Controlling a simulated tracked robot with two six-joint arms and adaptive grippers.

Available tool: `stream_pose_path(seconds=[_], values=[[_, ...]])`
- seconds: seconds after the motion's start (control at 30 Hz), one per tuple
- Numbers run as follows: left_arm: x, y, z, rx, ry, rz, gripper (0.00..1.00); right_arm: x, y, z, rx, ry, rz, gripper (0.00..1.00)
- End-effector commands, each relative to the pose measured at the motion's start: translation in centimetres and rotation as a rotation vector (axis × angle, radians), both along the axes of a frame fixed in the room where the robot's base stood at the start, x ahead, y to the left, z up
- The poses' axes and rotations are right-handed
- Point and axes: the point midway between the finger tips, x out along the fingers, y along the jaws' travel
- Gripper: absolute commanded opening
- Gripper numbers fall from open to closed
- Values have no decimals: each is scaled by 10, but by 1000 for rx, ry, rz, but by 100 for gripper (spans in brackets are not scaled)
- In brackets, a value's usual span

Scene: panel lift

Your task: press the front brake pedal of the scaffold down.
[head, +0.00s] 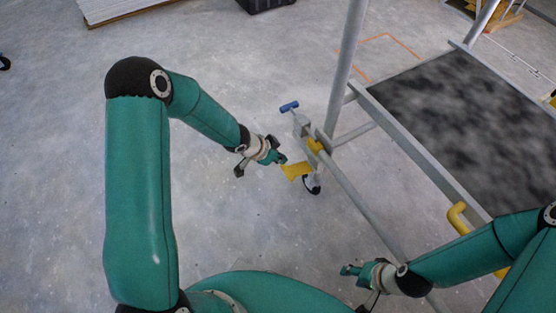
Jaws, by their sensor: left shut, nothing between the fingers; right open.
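The scaffold (370,205) stands at the right, with grey tubes and a dark speckled deck (470,110). Its front brake pedal (295,171) is a yellow plate by a caster wheel (312,185) at the foot of the near post. My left gripper (281,158) is shut and empty, its tip at the upper left edge of the pedal. I cannot tell whether it touches the pedal, or whether the pedal is up or down. My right gripper (348,270) is open and empty, low in the picture, left of the scaffold's lower rail.
A blue-handled lever (289,106) sticks out from the scaffold above the pedal. A yellow bent handle (457,215) is at the deck's near side. White panels (125,8) and a black box (265,4) lie at the back. The floor (230,65) between is clear.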

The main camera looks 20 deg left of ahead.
Motion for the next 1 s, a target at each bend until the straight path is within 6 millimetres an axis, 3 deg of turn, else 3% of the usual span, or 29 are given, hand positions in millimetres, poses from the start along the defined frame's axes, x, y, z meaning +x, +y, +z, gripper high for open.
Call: stream_pose_path(seconds=[0.03,0.27,0.4,0.6,0.97,1.0], values=[[4,-4,-16,-1,2,-1,0,0,0,-11,0,0,0,47],[26,-21,-55,0,1,-1,0,0,0,-32,0,0,0,47],[23,-18,-75,-1,2,2,0,0,0,-49,0,1,0,47],[21,-16,-88,0,0,1,0,0,0,-59,0,0,0,47],[20,-15,-89,0,0,0,0,0,0,-59,0,0,0,47],[20,-22,-89,-1,1,-1,0,0,0,-59,0,1,1,47]])
